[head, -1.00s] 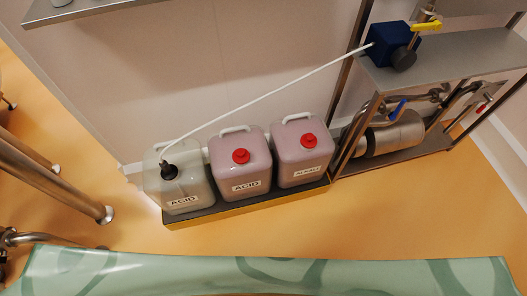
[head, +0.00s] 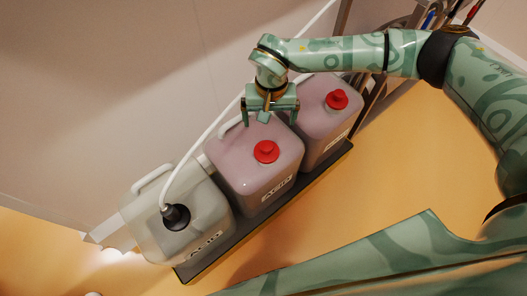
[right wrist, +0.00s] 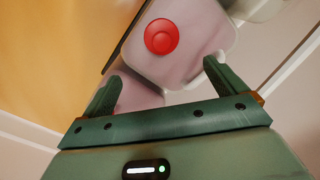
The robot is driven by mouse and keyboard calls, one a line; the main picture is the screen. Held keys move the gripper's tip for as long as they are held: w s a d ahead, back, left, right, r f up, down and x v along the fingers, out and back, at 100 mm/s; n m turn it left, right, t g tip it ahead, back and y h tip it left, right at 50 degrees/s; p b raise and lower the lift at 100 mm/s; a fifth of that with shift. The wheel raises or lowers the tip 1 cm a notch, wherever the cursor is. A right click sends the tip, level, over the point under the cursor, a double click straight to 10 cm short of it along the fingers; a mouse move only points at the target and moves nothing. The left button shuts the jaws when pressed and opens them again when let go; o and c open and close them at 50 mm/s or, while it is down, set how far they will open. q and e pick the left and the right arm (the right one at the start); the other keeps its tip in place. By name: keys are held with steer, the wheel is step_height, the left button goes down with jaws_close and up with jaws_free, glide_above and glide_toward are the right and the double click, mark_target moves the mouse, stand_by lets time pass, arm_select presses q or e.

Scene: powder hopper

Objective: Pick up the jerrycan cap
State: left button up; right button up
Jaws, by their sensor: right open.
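Two pink jerrycans with red caps stand in a row. One red cap (head: 266,152) is on the middle jerrycan (head: 240,178), the other red cap (head: 336,99) on the right jerrycan (head: 318,122). My right gripper (head: 270,118) is open and empty, over the back of the middle jerrycan, with its fingers apart from the middle cap. In the right wrist view a red cap (right wrist: 162,36) lies beyond the gap between the open fingers (right wrist: 160,80), seemingly the middle one. My left gripper is not in view.
A greyish jerrycan (head: 150,222) at the left has a black fitting (head: 176,217) with a white hose (head: 205,137) running up behind my right gripper. The jerrycans stand on a dark tray (head: 262,222). The wall is close behind; the orange floor in front is clear.

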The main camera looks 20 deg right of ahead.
steer(key=b, duration=0.2)
glide_toward(267, 146)
steer(key=f, duration=0.1)
steer(key=f+b, duration=0.1)
steer(key=f, duration=0.1)
steer(key=f+b, duration=0.1)
steer(key=f, duration=0.1)
steer(key=shift+d+f, duration=0.25)
steer(key=shift+f, duration=0.5)
steer(key=f+b, duration=0.2)
steer(key=f, duration=0.1)
steer(key=f+b, duration=0.1)
steer(key=f, duration=0.1)
steer(key=shift+s+a, duration=0.1)
steer(key=shift+a, duration=0.25)
steer(key=shift+f+b, duration=0.15)
steer(key=shift+b, duration=0.2)
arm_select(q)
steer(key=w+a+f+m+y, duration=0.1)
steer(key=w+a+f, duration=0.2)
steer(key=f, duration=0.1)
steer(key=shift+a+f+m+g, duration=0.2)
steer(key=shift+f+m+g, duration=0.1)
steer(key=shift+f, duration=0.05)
arm_select(e)
steer(key=shift+r, duration=0.2)
steer(key=c, duration=0.9)
